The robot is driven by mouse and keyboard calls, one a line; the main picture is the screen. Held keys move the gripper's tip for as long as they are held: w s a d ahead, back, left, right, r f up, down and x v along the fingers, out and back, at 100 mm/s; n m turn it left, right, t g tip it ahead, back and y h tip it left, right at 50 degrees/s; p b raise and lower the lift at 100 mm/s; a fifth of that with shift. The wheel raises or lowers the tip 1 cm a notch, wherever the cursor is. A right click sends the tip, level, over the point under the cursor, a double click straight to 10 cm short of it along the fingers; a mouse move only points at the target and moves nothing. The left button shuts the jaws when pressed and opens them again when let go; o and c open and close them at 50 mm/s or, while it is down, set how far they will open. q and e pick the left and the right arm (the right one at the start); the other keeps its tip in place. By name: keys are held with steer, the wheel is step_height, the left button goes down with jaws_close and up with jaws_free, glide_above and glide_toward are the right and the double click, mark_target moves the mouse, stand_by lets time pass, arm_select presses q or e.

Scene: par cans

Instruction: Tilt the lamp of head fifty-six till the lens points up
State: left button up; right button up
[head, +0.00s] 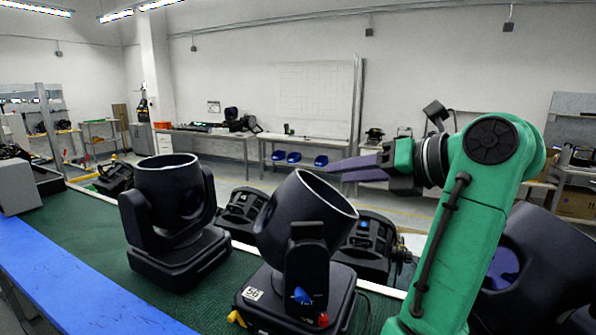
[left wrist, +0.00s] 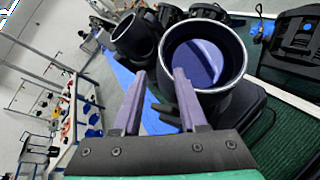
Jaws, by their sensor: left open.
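Head fifty-six (head: 290,230) stands on the green bench, a dark moving head with "56" on its base (head: 297,300). Its lamp is tilted, with the pale-rimmed open end facing up and to the right in the head view. The lens shows inside the rim in the left wrist view (left wrist: 205,62). My left gripper (head: 336,172) is open and empty, its purple fingers just above and beyond the lamp's rim. In the left wrist view the fingers (left wrist: 155,74) are spread, one overlapping the rim's left side; contact cannot be told. My right gripper is not in view.
Another moving head (head: 180,205) stands to the left with its open end up. Further dark fixtures (head: 370,245) lie behind, and a large one (head: 545,265) is at right beyond my arm. A blue strip (head: 70,290) runs along the bench's front edge.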

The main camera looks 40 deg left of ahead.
mark_target(300, 179)
arm_select(q)
steer(key=p+x, duration=0.2)
steer(key=x, duration=0.1)
steer(key=shift+w+a+f, duration=0.1)
steer(key=shift+w+a, duration=0.05)
steer(key=shift+a, duration=0.25)
steer(key=p+x, duration=0.2)
steer(key=x, duration=0.6)
steer(key=shift+a, duration=0.35)
steer(key=shift+f, duration=0.1)
steer(key=shift+d, duration=0.2)
steer(key=shift+a, duration=0.1)
jaws_close()
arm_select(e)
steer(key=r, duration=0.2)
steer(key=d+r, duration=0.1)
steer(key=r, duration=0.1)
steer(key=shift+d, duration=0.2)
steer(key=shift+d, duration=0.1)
